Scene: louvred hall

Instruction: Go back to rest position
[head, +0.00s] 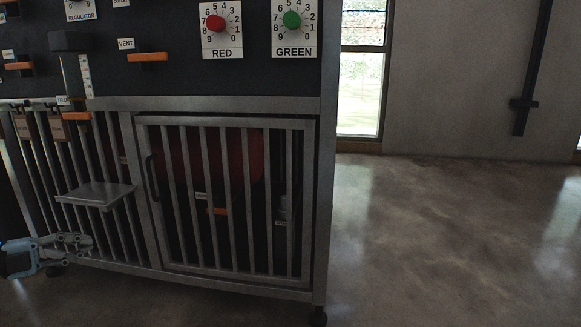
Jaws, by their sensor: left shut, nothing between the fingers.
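My left gripper (78,243) comes in at the lower left edge in the head view. It is shut with nothing held, in front of the lower bars of the caged stand and below a small metal shelf (97,194). A gap of floor and bars shows around it. My right gripper is not in view.
A dark panel (170,85) carries a red dial (215,23), a green dial (291,20) and orange levers (147,57). Below it is a barred door (230,268), closed, with a red object (258,160) behind it. Open floor (440,250) lies to the right.

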